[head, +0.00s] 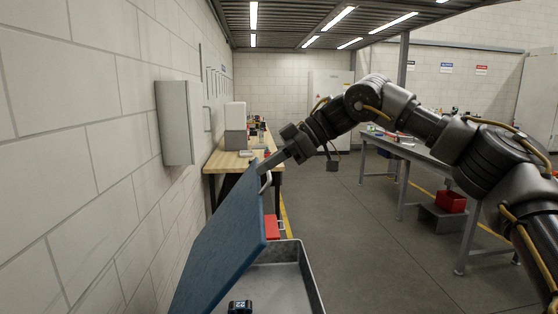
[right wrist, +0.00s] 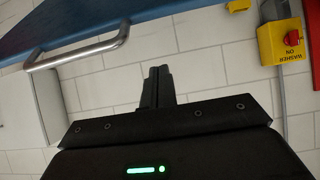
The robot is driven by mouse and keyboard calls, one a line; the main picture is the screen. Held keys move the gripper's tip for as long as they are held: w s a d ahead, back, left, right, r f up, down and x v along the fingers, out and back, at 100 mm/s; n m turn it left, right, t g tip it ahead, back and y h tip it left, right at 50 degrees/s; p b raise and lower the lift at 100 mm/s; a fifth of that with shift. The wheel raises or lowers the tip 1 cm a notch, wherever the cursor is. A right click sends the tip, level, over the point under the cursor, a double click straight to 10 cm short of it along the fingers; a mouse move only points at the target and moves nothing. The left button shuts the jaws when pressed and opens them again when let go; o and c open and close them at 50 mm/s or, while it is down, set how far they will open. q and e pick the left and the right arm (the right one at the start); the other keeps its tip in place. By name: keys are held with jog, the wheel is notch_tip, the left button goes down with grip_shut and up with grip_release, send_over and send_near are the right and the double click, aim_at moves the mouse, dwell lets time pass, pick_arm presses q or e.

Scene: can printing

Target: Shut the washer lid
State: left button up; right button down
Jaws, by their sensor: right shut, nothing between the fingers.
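The blue washer lid (head: 222,245) stands raised and steeply tilted over the washer's grey metal basin (head: 316,287) in the head view. A metal handle (head: 266,182) is on the lid's upper edge. My right gripper (head: 263,168) is shut and empty, close to the lid's top edge and handle; I cannot tell whether it touches. In the right wrist view the shut fingers (right wrist: 158,72) point at the white wall. The lid (right wrist: 110,20) and its bar handle (right wrist: 82,50) lie to the upper left, apart from the fingers in the picture. My left gripper is not in view.
A yellow switch box with a red knob (right wrist: 282,42), labelled WASHER ON, is on the wall at upper right in the wrist view. A wooden bench (head: 228,161) stands behind the lid. A metal table (head: 425,155) stands to the right. The floor between is clear.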

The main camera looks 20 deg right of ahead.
aim_at(262, 199)
jog(key=p+x, duration=0.1)
jog(key=x, duration=0.4)
jog(key=shift+w+a, duration=0.1)
jog(key=shift+a, duration=0.05)
jog(key=shift+s+d+f+p, duration=0.15)
jog(key=shift+d+f+p, duration=0.15)
jog(key=shift+d+f, duration=0.25)
jog(key=shift+s+d+f+p, duration=0.15)
jog(key=shift+d+f+p, duration=0.15)
jog(key=shift+d+f, duration=0.5)
jog(key=shift+d, duration=0.2)
